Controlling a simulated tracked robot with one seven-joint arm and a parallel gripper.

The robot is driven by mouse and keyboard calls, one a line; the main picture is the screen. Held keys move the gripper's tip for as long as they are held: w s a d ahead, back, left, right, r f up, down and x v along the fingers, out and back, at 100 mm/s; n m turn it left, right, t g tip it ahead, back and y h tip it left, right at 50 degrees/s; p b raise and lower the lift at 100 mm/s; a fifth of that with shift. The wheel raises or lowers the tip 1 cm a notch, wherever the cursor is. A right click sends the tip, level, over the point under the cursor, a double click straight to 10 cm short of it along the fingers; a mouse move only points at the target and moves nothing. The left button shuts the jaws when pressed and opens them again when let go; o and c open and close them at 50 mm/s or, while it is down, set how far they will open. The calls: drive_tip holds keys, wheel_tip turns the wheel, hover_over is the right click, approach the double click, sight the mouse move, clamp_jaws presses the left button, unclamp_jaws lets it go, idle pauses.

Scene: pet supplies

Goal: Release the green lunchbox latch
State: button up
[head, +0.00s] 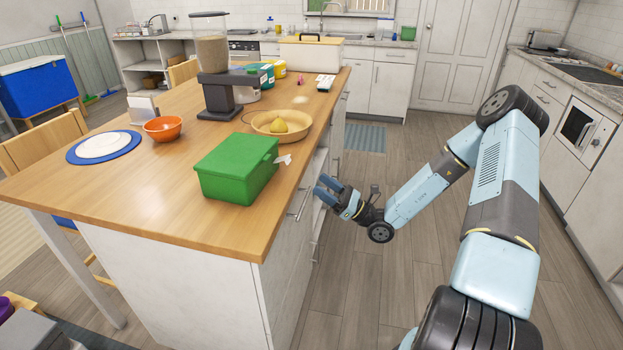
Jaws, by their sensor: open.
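The green lunchbox (238,168) sits on the wooden top of the island, near its right edge, with its lid on. A small white latch (283,160) sticks out from the lunchbox's right side, towards the island's edge. My gripper (322,190) is open and empty. It is beside the island's right side, to the right of the lunchbox and lower in the picture than the latch. It is apart from the latch. The lunchbox's far side is hidden.
On the island top (130,205), a wooden bowl (272,133) with a yellow fruit stands behind the lunchbox. A food dispenser (214,70), an orange bowl (163,128) and a blue-rimmed plate (103,147) are further left. The floor (345,285) right of the island is clear around my arm.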

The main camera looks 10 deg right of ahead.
drive_tip(key=shift+v, duration=1.05)
drive_tip(key=g+h, duration=0.2)
drive_tip(key=h, duration=0.4)
approach(288, 162)
drive_tip(key=x, duration=1)
drive_tip(key=shift+w+f, duration=0.35)
drive_tip(key=shift+w, duration=0.05)
drive_tip(key=c, duration=1)
drive_tip(key=shift+o, duration=0.2)
